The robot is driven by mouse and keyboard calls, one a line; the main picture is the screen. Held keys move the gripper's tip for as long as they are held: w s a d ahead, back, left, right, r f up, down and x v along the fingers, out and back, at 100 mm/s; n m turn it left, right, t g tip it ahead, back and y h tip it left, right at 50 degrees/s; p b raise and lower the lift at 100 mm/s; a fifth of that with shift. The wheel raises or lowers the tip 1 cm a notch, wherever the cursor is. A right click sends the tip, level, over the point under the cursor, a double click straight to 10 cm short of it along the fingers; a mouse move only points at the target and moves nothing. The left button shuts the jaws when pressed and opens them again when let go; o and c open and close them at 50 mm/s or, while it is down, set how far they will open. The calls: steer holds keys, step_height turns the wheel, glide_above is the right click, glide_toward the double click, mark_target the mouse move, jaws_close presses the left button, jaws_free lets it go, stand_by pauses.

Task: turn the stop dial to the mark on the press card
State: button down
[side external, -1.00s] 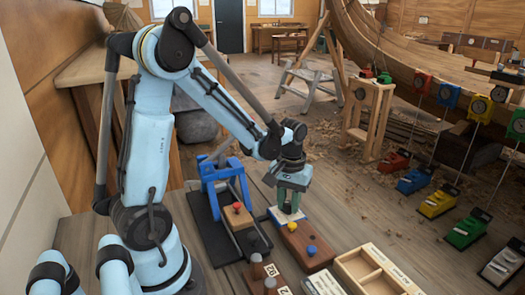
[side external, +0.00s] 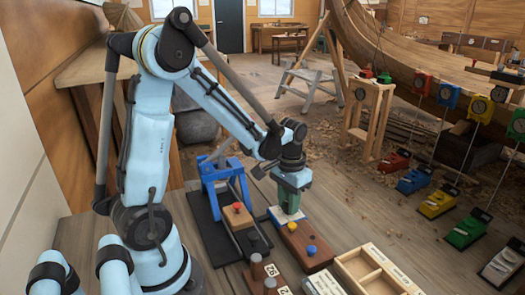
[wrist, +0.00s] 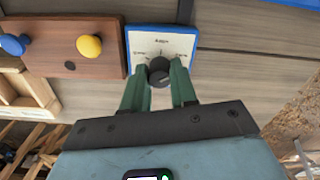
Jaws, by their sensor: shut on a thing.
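The stop dial is a black round knob (wrist: 159,74) on a white plate with a blue edge (wrist: 160,33), which carries small printed marks around the knob. My gripper (wrist: 161,70) is over the plate with its two green fingers closed on either side of the knob. In the side view my gripper (side external: 290,208) points down at the plate (side external: 277,217), and the knob is hidden there. A blue press (side external: 222,178) stands to the left. I cannot tell which printed card is the press card, and its mark is not readable.
A brown block (side external: 305,261) with yellow and blue knobs sits right beside the plate. A wooden tray (side external: 372,277) and a printed card (side external: 323,283) lie nearer the front. Another block with a red knob (side external: 237,206) is by the press. Coloured boxes stand at the right.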

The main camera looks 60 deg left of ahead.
steer(key=c, duration=0.9)
jaws_free()
steer(key=shift+r, duration=0.1)
step_height(320, 180, up, 12)
steer(key=shift+f, duration=0.1)
steer(key=shift+d, duration=0.1)
steer(key=shift+s+d+f+m+t, duration=0.15)
steer(key=shift+s+d+m+t, duration=0.4)
steer(key=shift+d+t, duration=0.85)
steer(key=shift+s+d+f+m+t, duration=0.15)
steer(key=shift+s+d+m+t, duration=0.25)
steer(key=shift+s+d+t, duration=0.9)
steer(key=shift+s+d+f+m+t, duration=0.15)
steer(key=shift+d+m+t, duration=0.55)
steer(key=shift+d, duration=1.25)
